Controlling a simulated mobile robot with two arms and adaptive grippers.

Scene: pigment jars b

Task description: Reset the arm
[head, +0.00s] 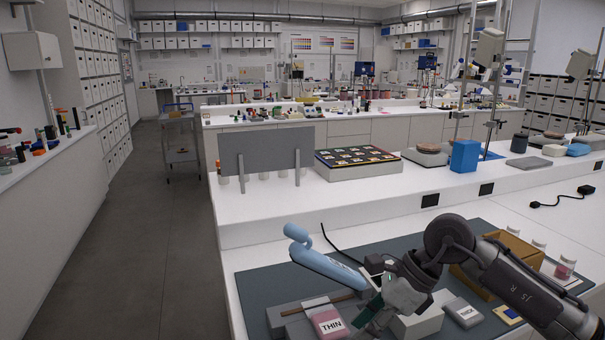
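My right arm enters from the lower right, and its gripper (372,308) points down and left over the dark grey mat (262,285). The fingers are small and partly hidden by the wrist, so I cannot tell whether they are open or shut, or whether they hold anything. A pink-topped block labelled THIN (329,323) lies just left of the gripper. A light blue rounded tool (325,265) slants behind it; I cannot tell if they touch. My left gripper is not in view.
A white block (420,318) and a grey block (463,312) are right of the gripper. Beyond a raised ledge are a grey panel (267,150), a sample tray (357,168) and a blue box (465,156). The mat's left side is clear.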

